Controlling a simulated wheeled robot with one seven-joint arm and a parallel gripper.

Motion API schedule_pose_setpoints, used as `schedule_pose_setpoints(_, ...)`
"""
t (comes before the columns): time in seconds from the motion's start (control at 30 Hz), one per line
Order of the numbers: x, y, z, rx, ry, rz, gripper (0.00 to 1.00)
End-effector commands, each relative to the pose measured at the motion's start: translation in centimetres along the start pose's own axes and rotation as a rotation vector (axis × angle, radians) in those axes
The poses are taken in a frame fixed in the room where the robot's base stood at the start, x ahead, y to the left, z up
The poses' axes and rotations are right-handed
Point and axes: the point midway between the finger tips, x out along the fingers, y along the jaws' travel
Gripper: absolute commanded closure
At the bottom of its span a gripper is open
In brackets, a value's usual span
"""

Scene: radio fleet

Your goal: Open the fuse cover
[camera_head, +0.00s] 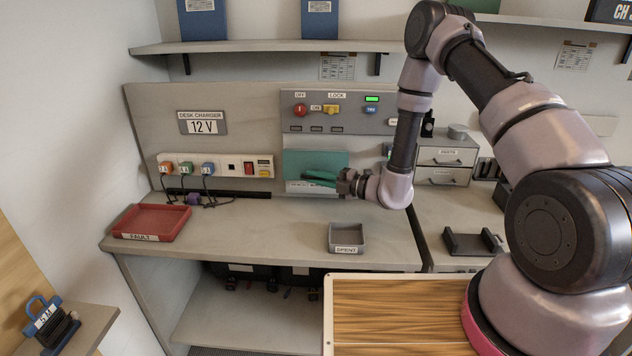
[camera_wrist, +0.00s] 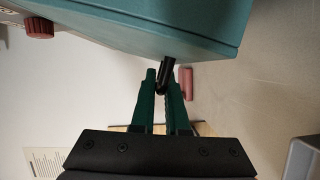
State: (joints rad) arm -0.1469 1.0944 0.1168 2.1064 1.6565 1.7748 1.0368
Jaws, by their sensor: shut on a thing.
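The teal fuse cover (camera_head: 315,160) is at the lower middle of the grey wall panel, above the desk. A pale label strip is partly visible at its lower edge, behind my gripper. My gripper (camera_head: 312,178) has green fingers and reaches in from the right, low in front of the cover. In the wrist view the teal cover (camera_wrist: 160,25) fills the top. A short black handle (camera_wrist: 168,72) juts from its edge, and the gripper (camera_wrist: 163,88) is shut on it. I cannot tell how far the cover is tilted from the panel.
A row of coloured plugs (camera_head: 187,168) and switches is left of the cover. A red FAULT tray (camera_head: 152,222) and a grey SPENT bin (camera_head: 347,238) stand on the desk. Above the cover is a control panel (camera_head: 337,110) with a red button and yellow switch. Desk between trays is clear.

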Motion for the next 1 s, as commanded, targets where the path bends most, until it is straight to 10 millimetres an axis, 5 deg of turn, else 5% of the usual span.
schedule_pose_setpoints(0.53,-0.8,5.6,-1.9,0.467,-0.002,-0.196,1.00)
schedule_pose_setpoints(1.0,-0.8,9.0,-1.8,0.466,-0.002,-0.194,1.00)
